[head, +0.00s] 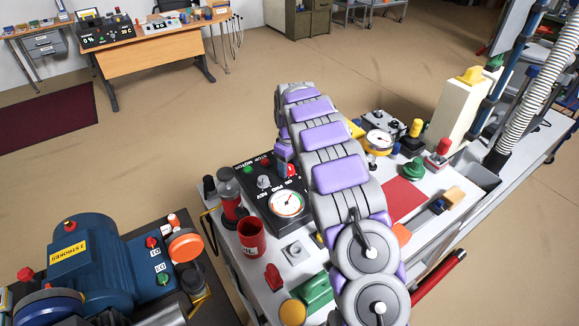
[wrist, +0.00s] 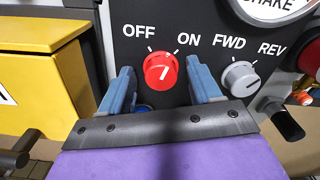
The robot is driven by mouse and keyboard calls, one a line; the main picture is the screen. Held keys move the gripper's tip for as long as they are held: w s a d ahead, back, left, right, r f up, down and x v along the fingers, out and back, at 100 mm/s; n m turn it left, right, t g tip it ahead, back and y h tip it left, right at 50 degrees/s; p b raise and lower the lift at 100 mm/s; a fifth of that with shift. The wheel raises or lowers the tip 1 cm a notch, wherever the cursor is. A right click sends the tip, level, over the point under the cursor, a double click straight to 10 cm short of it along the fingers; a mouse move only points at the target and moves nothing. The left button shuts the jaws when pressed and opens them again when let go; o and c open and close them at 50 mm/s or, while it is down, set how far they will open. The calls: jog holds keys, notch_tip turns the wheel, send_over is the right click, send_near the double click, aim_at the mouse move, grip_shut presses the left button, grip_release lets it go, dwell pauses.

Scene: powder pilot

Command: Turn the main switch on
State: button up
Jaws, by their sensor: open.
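A red round knob (wrist: 160,70) sits on a dark panel (wrist: 185,15) in the wrist view, under the white words OFF and ON. Its white mark leans slightly right of straight up, toward the ON side. My gripper (wrist: 162,86) is open, with one blue-grey finger on each side of the knob. A gap shows between each finger and the knob. In the head view, a black panel (head: 252,172) stands on the bench beside my arm, and my fingers are hidden there.
A grey knob (wrist: 240,79) marked FWD and REV is just right of my right finger. A black-tipped handle (wrist: 281,121) juts out beyond it. A yellow box (wrist: 42,70) stands at left. A red cup (head: 251,238) and a gauge (head: 287,204) are near my arm.

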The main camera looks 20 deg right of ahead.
jog(key=shift+c, duration=0.4)
jog(key=c, duration=0.9)
jog(key=shift+a+r+m+p, duration=0.1)
jog(key=shift+r+m+p, duration=0.1)
jog(key=shift+m+p, duration=0.75)
jog(key=shift+c, duration=0.2)
jog(key=shift+m+p, duration=0.55)
jog(key=shift+p, duration=0.4)
jog(key=shift+f+m, duration=0.2)
jog(key=shift+m, duration=0.2)
jog(key=o, duration=1)
